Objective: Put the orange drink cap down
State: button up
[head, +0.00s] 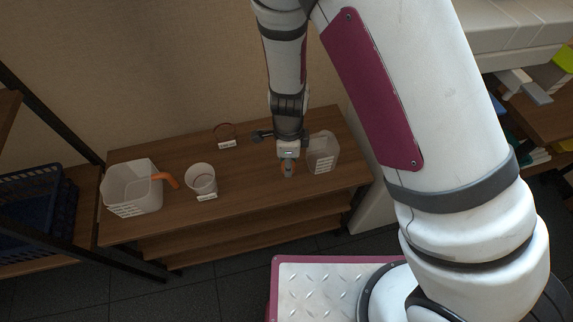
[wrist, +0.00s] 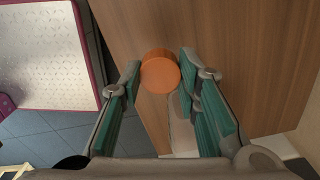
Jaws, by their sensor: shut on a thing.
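The orange drink cap (wrist: 160,73) is round and sits between the two teal-padded fingers of my gripper (wrist: 161,79) in the wrist view. My gripper is shut on it. I cannot tell whether the cap touches the wood.
A clear container (head: 323,153) stands close to the right of my gripper. A dark ring (head: 225,132) lies behind. Bare wood lies between cup and gripper.

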jog(key=shift+w+a, duration=0.25)
jog(key=shift+w, duration=0.3)
jog(key=shift+f+b, duration=0.45)
jog(key=shift+f, duration=1.35)
jog(key=shift+f, duration=0.1)
jog(key=o, duration=0.8)
jog(key=shift+c, duration=0.2)
notch_tip(320, 180, up, 12)
jog(key=p, duration=0.3)
jog(key=shift+r, duration=0.2)
